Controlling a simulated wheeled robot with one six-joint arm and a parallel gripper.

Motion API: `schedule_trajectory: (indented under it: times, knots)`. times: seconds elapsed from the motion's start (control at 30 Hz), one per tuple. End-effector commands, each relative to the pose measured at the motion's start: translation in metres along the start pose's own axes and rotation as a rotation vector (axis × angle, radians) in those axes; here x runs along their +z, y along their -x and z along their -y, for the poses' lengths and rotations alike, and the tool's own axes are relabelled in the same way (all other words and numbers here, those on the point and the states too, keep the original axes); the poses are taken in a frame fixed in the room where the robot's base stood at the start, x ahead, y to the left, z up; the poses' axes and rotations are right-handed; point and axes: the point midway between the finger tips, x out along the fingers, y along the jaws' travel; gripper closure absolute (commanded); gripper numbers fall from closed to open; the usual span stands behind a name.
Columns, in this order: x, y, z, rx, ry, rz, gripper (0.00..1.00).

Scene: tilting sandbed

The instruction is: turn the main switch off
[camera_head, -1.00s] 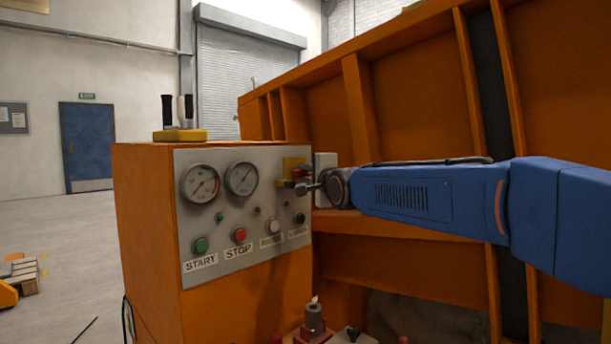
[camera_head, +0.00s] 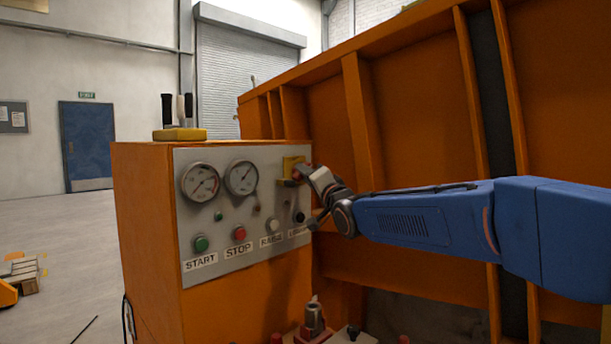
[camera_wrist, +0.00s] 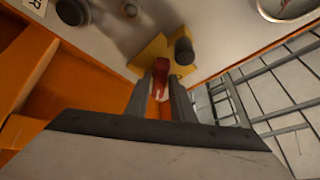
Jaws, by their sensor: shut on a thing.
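The main switch has a yellow plate (camera_head: 287,164) at the upper right of the grey control panel, with a red handle (camera_head: 297,173) on it. In the wrist view the yellow plate (camera_wrist: 149,50) shows behind the red handle (camera_wrist: 160,68), beside a dark round knob (camera_wrist: 184,50). My gripper (camera_wrist: 160,88) has one finger on each side of the red handle and is shut on it. In the head view my gripper (camera_head: 307,173) reaches the switch from the lower right, tilted, and partly covers the handle.
The grey panel (camera_head: 240,265) also carries two gauges (camera_head: 241,178), a green START button (camera_head: 201,244), a red STOP button (camera_head: 239,233) and two more buttons. The orange sandbed wall (camera_head: 415,140) rises close behind my arm. Fittings (camera_head: 313,318) stand below the panel.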

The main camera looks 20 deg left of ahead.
Motion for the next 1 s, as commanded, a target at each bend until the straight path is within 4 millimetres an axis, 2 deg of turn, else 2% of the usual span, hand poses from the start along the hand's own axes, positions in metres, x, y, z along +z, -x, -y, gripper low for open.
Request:
schedule_trajectory:
  times: [0.6, 1.0]
  knots:
    - [-0.0009, -0.0007, -0.0075, -0.218, 0.536, 0.002, 1.00]
    - [-0.0020, -0.0011, -0.0081, -0.323, 0.787, 0.002, 1.00]
